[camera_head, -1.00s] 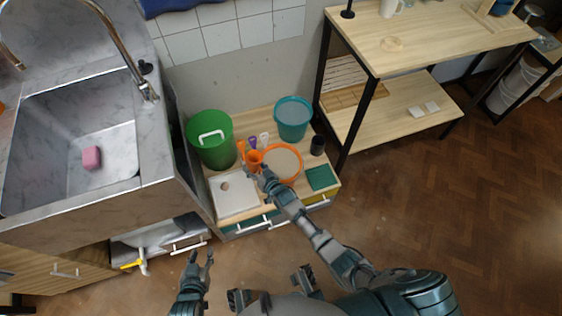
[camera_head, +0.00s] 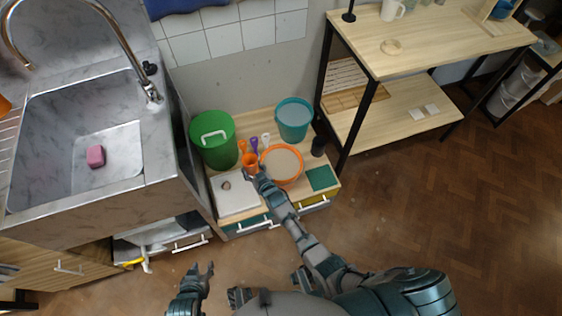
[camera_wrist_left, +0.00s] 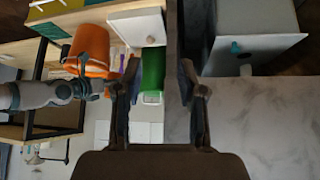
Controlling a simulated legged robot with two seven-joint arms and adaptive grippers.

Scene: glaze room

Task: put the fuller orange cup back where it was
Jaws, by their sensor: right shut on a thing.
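My right gripper (camera_head: 254,174) is shut on an orange cup (camera_head: 250,160) above the low wooden counter, just left of the orange bucket (camera_head: 281,165). I cannot see how full the cup is. A smaller orange item (camera_head: 242,146) stands behind it, beside a purple item (camera_head: 254,144) and a white item (camera_head: 265,139); it is too small to tell whether it is a cup. My left gripper (camera_head: 201,270) is open and empty, low in front of the counter. Its spread fingers also show in the left wrist view (camera_wrist_left: 160,92).
A green bin (camera_head: 213,151) stands left of the cup and a teal bucket (camera_head: 293,131) behind right. A white board (camera_head: 237,203) lies in front left, and a dark green mat (camera_head: 321,178) at right. A dark cup (camera_head: 318,146) stands near the shelf leg.

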